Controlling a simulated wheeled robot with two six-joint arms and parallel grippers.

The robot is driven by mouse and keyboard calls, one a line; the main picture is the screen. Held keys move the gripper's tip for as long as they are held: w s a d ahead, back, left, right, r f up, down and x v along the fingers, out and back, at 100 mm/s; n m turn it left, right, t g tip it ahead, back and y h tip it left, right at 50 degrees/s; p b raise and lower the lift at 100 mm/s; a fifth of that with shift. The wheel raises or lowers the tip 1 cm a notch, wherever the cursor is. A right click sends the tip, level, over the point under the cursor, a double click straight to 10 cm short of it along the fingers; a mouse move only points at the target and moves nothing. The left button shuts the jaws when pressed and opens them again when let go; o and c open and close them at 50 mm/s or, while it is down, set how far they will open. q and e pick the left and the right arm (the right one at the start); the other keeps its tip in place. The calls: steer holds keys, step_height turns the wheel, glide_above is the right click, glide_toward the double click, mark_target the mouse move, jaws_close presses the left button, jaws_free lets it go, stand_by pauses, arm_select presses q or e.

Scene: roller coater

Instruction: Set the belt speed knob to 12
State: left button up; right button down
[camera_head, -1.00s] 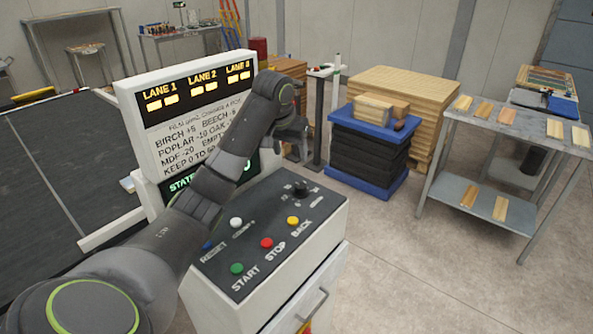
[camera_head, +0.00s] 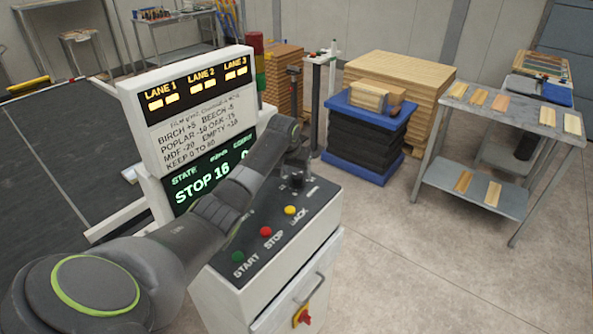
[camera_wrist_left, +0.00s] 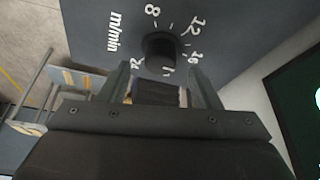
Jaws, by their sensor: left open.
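The belt speed knob (camera_head: 297,182) is a dark round knob at the back right of the sloped control panel (camera_head: 270,245). In the left wrist view the knob (camera_wrist_left: 160,50) sits beyond the fingertips, with a scale around it marked 8, 12 and other, less clear numbers, beside "m/min". Its pointer direction cannot be made out. My left gripper (camera_wrist_left: 158,82) is open, its fingers spread to either side just short of the knob. In the head view the left gripper (camera_head: 299,160) is just above the knob. The screen (camera_head: 205,180) reads STOP 16. My right gripper is not in view.
Green (camera_head: 238,257), red (camera_head: 266,231) and yellow (camera_head: 290,210) buttons labelled START, STOP and BACK line the panel's front. A lane sign (camera_head: 200,110) stands behind. A red switch (camera_head: 302,316) is on the cabinet front.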

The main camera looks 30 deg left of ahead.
arm_select(q)
steer(key=shift+x, duration=0.8)
steer(key=shift+w+f, duration=0.15)
steer(key=shift+f, duration=0.15)
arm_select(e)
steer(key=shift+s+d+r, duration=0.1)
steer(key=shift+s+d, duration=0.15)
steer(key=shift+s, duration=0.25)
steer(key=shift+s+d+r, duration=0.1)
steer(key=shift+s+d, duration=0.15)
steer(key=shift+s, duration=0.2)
